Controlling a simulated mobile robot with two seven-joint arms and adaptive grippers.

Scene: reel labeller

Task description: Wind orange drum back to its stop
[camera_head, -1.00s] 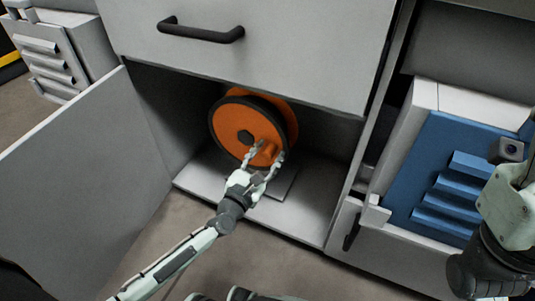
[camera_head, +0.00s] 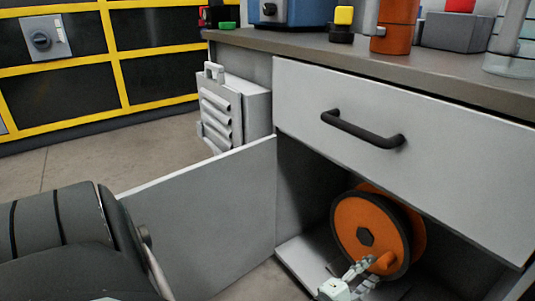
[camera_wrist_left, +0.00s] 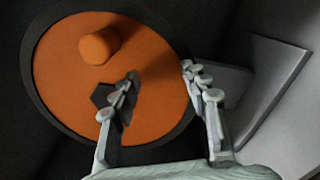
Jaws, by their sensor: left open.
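The orange drum (camera_head: 362,218) with a dark rim stands upright inside the open lower cabinet. It has a dark hexagonal hub (camera_head: 366,237) and an orange knob (camera_head: 384,262) at its lower right. My left gripper (camera_head: 366,276) is at the bottom edge of the head view, in front of the drum's lower part and close to the knob. In the left wrist view my gripper (camera_wrist_left: 159,72) is open and empty. The knob (camera_wrist_left: 99,46) is up and left of its fingertips there, not between them. One finger partly hides the hub. My right gripper is out of view.
The cabinet door (camera_head: 215,215) stands open to the left. A closed drawer (camera_head: 400,150) with a black handle (camera_head: 362,130) is above the drum. A grey louvred box (camera_head: 235,110) stands behind the door. The worktop (camera_head: 400,62) carries several items.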

